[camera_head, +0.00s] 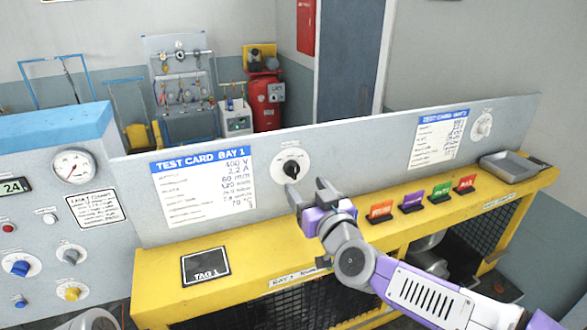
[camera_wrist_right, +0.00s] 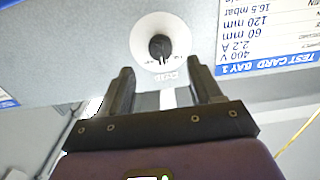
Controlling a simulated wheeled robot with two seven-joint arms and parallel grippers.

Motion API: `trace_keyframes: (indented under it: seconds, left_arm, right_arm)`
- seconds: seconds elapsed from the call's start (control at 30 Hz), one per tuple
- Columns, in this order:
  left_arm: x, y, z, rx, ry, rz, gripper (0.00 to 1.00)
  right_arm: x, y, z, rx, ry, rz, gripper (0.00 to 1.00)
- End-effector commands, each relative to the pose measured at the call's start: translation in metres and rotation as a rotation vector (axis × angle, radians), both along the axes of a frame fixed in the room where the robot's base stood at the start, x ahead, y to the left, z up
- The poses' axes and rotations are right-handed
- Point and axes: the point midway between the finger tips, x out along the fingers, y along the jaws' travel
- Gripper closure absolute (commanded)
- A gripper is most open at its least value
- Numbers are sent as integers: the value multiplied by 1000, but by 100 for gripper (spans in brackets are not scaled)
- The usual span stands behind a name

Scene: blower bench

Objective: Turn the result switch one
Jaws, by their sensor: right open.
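The result switch of bay 1 is a black knob (camera_head: 291,169) on a round white dial, set in the grey back panel right of the Test Card Bay 1 sheet (camera_head: 205,187). In the right wrist view the knob (camera_wrist_right: 160,46) faces me beyond the fingertips, with the dial around it. My right gripper (camera_head: 308,192) is open and empty, just in front of and slightly below right of the dial. Its two fingers (camera_wrist_right: 163,78) are apart, and a gap to the knob shows. A second dial (camera_head: 482,126) sits beside the Bay 2 card. My left gripper is not in view.
The yellow bench (camera_head: 160,290) runs below the panel, with a black Tag 1 plate (camera_head: 206,267) at left. Several coloured tags, including an orange one (camera_head: 380,211), stand right of my gripper. A grey tray (camera_head: 508,165) lies at the far right. A control panel (camera_head: 50,225) stands at left.

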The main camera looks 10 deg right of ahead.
Motion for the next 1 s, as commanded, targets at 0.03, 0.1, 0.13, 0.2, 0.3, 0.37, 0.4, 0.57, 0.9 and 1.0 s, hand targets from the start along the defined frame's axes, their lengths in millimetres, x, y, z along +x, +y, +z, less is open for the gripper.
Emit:
trace_keyframes:
  seconds: [0.03,0.1,0.13,0.2,0.3,0.37,0.4,0.57,0.9,1.0]
  left_arm:
    - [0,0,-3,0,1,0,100]
    - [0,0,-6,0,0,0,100]
    - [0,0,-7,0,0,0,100]
    - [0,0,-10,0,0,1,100]
    - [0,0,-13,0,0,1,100]
    - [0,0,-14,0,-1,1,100]
    - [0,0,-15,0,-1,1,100]
    - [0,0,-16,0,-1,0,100]
    - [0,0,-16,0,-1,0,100]
    - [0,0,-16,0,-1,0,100]
  right_arm:
    - [7,2,-2,-3,0,0,36]
    - [17,5,-2,-6,0,-1,36]
    - [22,5,-3,-4,0,-2,36]
    - [32,7,-3,-4,0,-2,36]
    - [46,9,-3,-4,1,-2,36]
    - [52,10,-2,-3,0,-3,36]
    - [56,11,-2,-4,0,-2,36]
    - [64,13,-1,-1,2,-1,36]
    - [65,13,-1,-1,1,-1,45]
    - [65,13,-1,-1,1,-1,60]
